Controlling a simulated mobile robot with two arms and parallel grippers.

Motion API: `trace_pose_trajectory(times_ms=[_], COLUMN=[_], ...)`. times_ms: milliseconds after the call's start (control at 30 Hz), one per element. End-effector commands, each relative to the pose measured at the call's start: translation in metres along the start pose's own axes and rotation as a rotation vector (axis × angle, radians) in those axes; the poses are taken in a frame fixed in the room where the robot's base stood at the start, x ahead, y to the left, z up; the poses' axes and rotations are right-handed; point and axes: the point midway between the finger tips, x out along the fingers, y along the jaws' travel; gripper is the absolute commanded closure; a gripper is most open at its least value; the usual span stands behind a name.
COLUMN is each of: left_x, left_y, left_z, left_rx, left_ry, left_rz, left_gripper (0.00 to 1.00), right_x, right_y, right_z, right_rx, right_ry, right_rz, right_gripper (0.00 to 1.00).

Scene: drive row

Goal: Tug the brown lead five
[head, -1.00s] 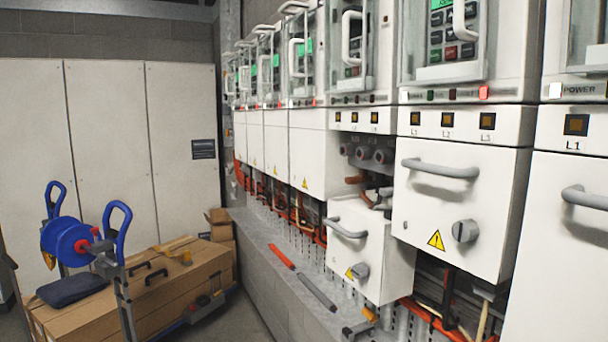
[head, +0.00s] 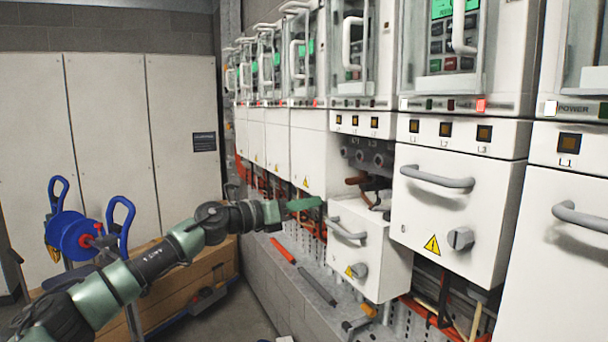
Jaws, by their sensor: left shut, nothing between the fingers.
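My left arm reaches in from the lower left, and its left gripper (head: 306,203) is shut and empty, with green fingers pointing right. It is in front of the row of cabinets, left of the lowered white drawer front (head: 372,256). A brown lead (head: 356,181) with a thick end shows in the open gap above that drawer, right of the gripper and apart from it in the picture. Other dark and brown leads crowd the gap behind it. I cannot read a number on any lead. My right gripper is not in view.
Grey sockets (head: 362,158) sit above the gap. A grey drawer handle (head: 345,228) sticks out near the gripper. A ledge (head: 285,272) below holds a red tool (head: 282,250) and a grey bar (head: 318,289). A blue reel (head: 75,237) stands left, behind my arm.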

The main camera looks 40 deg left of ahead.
Motion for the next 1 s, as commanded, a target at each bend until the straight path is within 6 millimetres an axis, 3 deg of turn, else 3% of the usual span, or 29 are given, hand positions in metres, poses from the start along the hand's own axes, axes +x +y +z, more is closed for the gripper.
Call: trace_pose_trajectory(times_ms=[33, 100, 233, 467, 1000], left_x=[-0.008, -0.016, -0.026, -0.018, 0.032], left_y=[-0.016, -0.032, -0.048, -0.052, -0.054], left_z=[0.022, 0.039, 0.056, 0.062, 0.062], left_rx=[0.091, 0.193, 0.304, 0.323, 0.318], left_ry=[0.008, 0.023, 0.040, 0.044, 0.041], left_rz=[-0.012, -0.023, -0.032, -0.033, -0.033], left_gripper=[1.00, 1.00, 1.00, 1.00, 1.00], right_x=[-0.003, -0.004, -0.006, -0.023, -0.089], right_y=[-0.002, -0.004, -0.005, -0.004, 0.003], right_z=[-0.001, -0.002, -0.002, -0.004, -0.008], right_rx=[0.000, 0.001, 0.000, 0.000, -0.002], right_ry=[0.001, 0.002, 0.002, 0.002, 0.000], right_rz=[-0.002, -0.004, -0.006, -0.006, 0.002], right_gripper=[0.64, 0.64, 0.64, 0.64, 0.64])
